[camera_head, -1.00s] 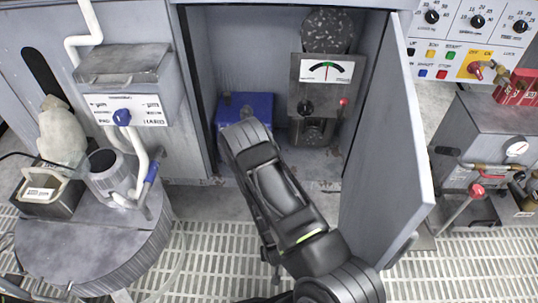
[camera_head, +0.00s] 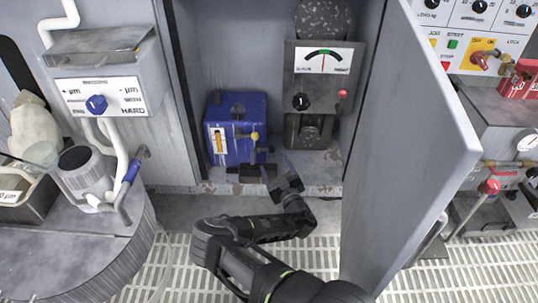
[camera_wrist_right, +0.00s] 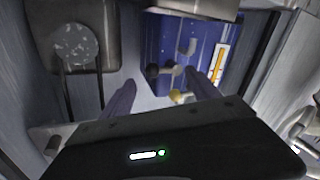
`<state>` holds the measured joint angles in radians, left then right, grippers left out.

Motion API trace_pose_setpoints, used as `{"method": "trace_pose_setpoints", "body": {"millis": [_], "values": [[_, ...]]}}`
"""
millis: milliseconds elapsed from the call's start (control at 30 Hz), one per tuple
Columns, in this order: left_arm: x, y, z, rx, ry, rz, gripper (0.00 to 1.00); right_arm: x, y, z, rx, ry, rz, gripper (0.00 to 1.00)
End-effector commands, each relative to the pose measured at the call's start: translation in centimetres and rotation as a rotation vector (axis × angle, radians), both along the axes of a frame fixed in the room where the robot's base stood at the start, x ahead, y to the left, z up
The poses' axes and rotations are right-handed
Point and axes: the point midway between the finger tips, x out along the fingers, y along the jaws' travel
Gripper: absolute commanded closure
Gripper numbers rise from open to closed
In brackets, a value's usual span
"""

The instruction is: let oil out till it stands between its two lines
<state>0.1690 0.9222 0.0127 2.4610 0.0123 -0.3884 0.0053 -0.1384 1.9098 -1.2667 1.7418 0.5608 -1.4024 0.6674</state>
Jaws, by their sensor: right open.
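A blue oil box (camera_head: 237,120) stands on the floor of the open cabinet. It also shows from close up in the wrist view (camera_wrist_right: 165,40). On its front is a sight gauge (camera_head: 218,142) with an amber strip; it also shows in the wrist view (camera_wrist_right: 218,66). The oil level against its lines is too small to read. A yellow knob (camera_head: 255,136) and a dark fitting stand out from the box's front. My right gripper (camera_head: 270,174) is open and empty, just in front of the box's lower right. My left gripper is out of view.
The cabinet door (camera_head: 405,150) stands open to the right of my arm. A grey unit with a dial (camera_head: 323,60) is right of the box inside the cabinet. A round drum with a blue-handled tap (camera_head: 135,162) stands at left.

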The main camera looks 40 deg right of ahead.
Motion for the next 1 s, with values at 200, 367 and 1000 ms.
{"method": "trace_pose_setpoints", "body": {"millis": [200, 367, 1000], "values": [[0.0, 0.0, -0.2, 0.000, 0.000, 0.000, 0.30, 0.2, -0.2, -0.2, 0.001, 0.001, -0.006, 0.29], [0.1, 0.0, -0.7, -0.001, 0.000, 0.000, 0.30, 1.0, -0.7, -0.3, 0.006, 0.001, -0.010, 0.29], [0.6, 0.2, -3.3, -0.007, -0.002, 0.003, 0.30, 7.2, -2.9, -0.1, -0.001, 0.002, -0.004, 0.29]]}}
